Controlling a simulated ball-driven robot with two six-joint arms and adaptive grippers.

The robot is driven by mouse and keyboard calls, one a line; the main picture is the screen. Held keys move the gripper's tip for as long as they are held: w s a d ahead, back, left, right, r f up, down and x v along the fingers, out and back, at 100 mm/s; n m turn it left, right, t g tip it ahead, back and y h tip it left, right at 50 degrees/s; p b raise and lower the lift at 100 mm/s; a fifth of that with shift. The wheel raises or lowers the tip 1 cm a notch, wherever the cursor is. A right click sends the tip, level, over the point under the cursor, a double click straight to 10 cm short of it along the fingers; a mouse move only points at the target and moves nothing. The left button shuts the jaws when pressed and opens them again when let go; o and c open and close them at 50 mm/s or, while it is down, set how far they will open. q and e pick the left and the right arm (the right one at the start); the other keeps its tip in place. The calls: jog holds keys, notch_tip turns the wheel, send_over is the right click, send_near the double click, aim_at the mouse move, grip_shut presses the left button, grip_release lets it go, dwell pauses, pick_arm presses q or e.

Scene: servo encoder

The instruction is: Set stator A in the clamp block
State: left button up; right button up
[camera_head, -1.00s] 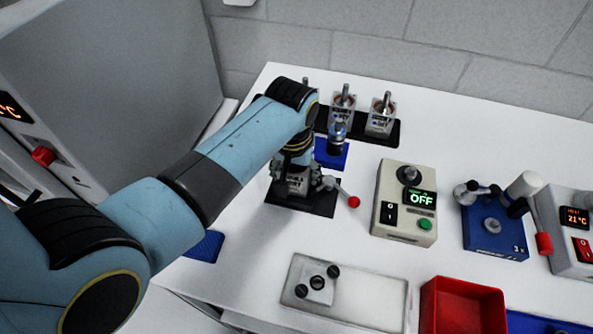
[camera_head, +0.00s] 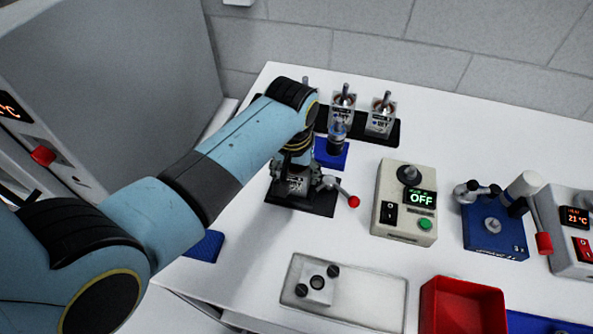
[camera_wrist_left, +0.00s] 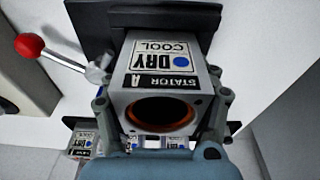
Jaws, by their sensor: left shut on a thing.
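Stator A (camera_wrist_left: 165,78) is a pale square housing with a round copper-lined bore and a label reading STATOR A, DRY and COOL. My left gripper (camera_wrist_left: 160,110) is shut on it, one finger on each side. In the head view the left gripper (camera_head: 294,178) points down over the black clamp block (camera_head: 316,208), with the stator (camera_head: 296,186) between its fingers. The block's lever with a red knob (camera_head: 353,202) sticks out to the right. The block also shows in the wrist view (camera_wrist_left: 90,20). I cannot tell whether the stator is fully seated. My right gripper is not in view.
More stators (camera_head: 380,118) stand in a black rack behind. A blue stand (camera_head: 328,158) is close behind the gripper. A beige control box (camera_head: 402,230) reading OFF, a blue fixture (camera_head: 500,240) and a red bin (camera_head: 462,308) are to the right. A grey tray (camera_head: 375,300) lies in front.

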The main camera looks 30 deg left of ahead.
pick_arm(q)
jog(key=shift+r, duration=0.1)
dwell(0.3)
jog(key=o, duration=1.8)
jog(key=shift+o, duration=0.4)
jog(key=shift+s, duration=0.1)
jog(key=shift+o, duration=0.8)
jog(key=shift+r, duration=3.1)
